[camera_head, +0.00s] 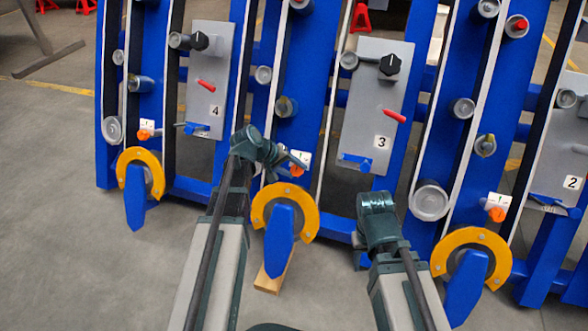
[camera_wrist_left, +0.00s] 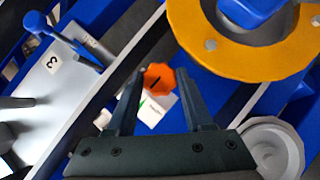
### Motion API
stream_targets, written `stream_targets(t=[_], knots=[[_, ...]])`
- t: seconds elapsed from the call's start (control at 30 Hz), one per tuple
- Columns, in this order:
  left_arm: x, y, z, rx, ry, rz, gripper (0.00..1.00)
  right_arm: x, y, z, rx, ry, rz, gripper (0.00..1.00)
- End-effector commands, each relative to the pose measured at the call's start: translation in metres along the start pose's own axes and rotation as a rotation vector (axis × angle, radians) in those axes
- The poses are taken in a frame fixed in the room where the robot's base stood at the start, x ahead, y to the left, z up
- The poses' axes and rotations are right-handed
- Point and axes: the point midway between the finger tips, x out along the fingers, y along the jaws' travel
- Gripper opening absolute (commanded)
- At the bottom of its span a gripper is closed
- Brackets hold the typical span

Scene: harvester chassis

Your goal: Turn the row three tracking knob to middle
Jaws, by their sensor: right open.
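The row three tracking knob (camera_head: 297,170) is a small orange knob with a white label (camera_head: 303,157), low on the blue frame left of the panel marked 3. My left gripper (camera_head: 295,162) is at this knob in the head view. In the left wrist view the orange knob (camera_wrist_left: 158,77) shows a dark slanted mark and lies between the two open fingertips of my left gripper (camera_wrist_left: 161,74). A gap shows beside it; I cannot tell whether the fingers touch it. My right gripper (camera_head: 378,210) is apart from the frame's knobs, its fingers mostly hidden.
Yellow ring guards (camera_head: 268,205) with blue arms stand low on each row, one close beside the knob. Panel 3 (camera_head: 378,65) has a black knob and red lever. Similar orange knobs belong to the left row (camera_head: 145,135) and right row (camera_head: 497,214). Grey floor (camera_head: 60,240) is free at left.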

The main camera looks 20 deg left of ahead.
Motion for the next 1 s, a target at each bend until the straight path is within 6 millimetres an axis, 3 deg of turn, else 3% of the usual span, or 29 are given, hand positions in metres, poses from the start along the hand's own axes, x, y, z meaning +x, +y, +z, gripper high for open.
stream_targets(t=[0.03, 0.13, 0.47, 0.67, 1.0], knots=[[0.0, 0.0, 0.0, 0.0, 0.0, 0.0, 0.63, 0.0, 0.0, 0.0, 0.0, 0.0, 0.0, 0.5], [0.0, 0.0, 0.0, 0.001, 0.001, 0.0, 0.78, 0.0, 0.0, 0.0, 0.0, 0.0, 0.0, 0.5], [-0.004, 0.001, -0.001, 0.001, 0.002, 0.001, 0.78, -0.003, 0.0, 0.0, 0.0, 0.0, 0.0, 0.5], [-0.032, 0.004, -0.001, -0.001, 0.004, 0.0, 0.78, -0.026, 0.003, 0.002, 0.0, -0.001, 0.0, 0.5], [-0.097, 0.004, -0.001, -0.001, 0.003, 0.0, 0.78, -0.077, 0.008, 0.004, -0.011, -0.002, 0.0, 0.5]])
